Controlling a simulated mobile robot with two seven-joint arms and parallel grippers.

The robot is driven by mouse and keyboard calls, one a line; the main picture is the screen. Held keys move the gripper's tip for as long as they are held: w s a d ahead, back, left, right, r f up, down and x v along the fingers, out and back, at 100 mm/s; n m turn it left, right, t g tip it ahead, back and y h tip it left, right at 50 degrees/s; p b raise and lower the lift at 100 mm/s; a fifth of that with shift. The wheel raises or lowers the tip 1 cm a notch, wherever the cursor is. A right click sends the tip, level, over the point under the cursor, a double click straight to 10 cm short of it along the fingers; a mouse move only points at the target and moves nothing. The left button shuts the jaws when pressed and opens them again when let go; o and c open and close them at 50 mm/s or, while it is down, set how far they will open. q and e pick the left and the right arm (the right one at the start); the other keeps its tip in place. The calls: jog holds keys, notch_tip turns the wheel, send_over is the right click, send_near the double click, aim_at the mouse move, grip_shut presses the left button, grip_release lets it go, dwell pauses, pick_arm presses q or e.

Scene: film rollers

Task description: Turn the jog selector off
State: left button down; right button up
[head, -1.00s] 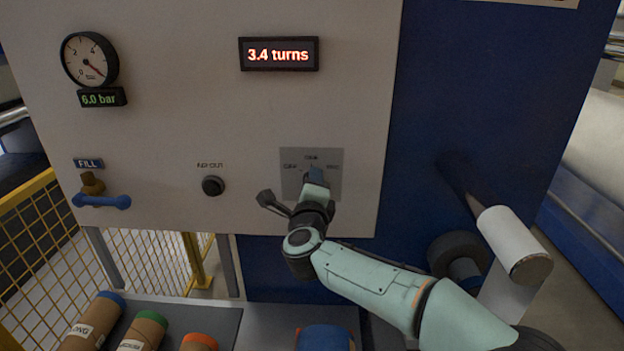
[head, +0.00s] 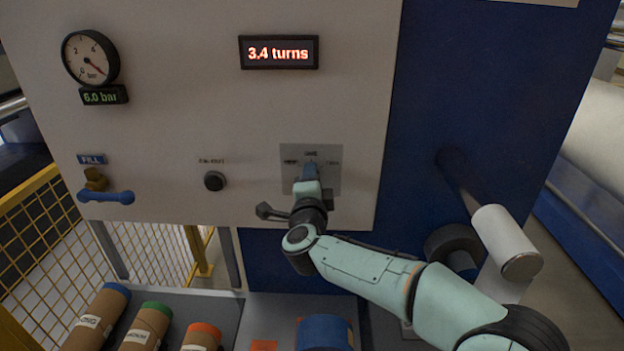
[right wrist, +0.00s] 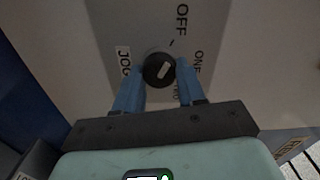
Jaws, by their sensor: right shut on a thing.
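The jog selector is a round black knob (right wrist: 159,70) with a white mark, on a grey label plate (head: 330,180) low on the pale panel. In the right wrist view, OFF (right wrist: 182,20) is above the knob, JOG (right wrist: 124,61) to its left and ONE TURN to its right, partly hidden by a finger. The white mark tilts up and right, roughly toward the short tick near OFF. My right gripper (right wrist: 159,82) is shut on the knob, one blue finger at each side. In the head view the gripper (head: 310,172) hides the knob. My left gripper is not in view.
A display (head: 278,53) reads 3.4 turns. Left of the selector are a round black button (head: 215,181), a blue FILL lever (head: 106,197) and a gauge (head: 90,57). A white roller (head: 507,241) projects at right. Several cardboard rolls (head: 98,318) lie below.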

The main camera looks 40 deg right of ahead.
jog(key=o, duration=1.1)
jog(key=shift+c, duration=0.2)
jog(key=shift+a, duration=0.1)
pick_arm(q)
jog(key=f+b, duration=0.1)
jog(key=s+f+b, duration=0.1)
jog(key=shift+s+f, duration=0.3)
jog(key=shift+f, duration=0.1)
pick_arm(e)
jog(key=v, duration=1.3)
jog(key=shift+s, duration=0.15)
